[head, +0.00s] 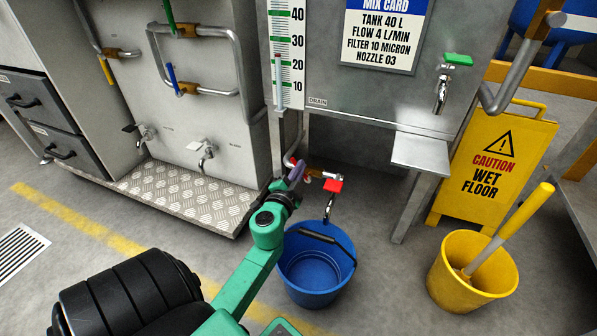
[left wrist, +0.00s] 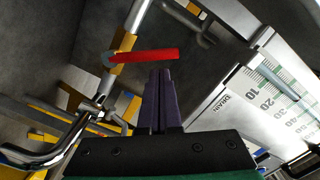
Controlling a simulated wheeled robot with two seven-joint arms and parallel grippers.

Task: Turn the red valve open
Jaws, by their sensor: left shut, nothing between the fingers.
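A red valve handle (head: 333,185) sits on the brass and steel pipework below the tank, above a blue bucket (head: 316,268). A smaller red patch shows just behind my left gripper (head: 296,173); I cannot tell whether it is part of the same valve. In the left wrist view a red lever (left wrist: 146,56) lies across the picture on a brass fitting. The shut purple fingertips of my left gripper (left wrist: 161,74) are just below its right half, with nothing between them. I cannot tell whether they touch it. My right gripper is not in view.
A tap with a green handle (head: 457,59) is on the tank's right. A yellow bucket (head: 447,278) and a wet floor sign (head: 494,160) stand at the right. A steel bracket (head: 420,153) stands right of the pipework. Floor beyond the blue bucket is clear.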

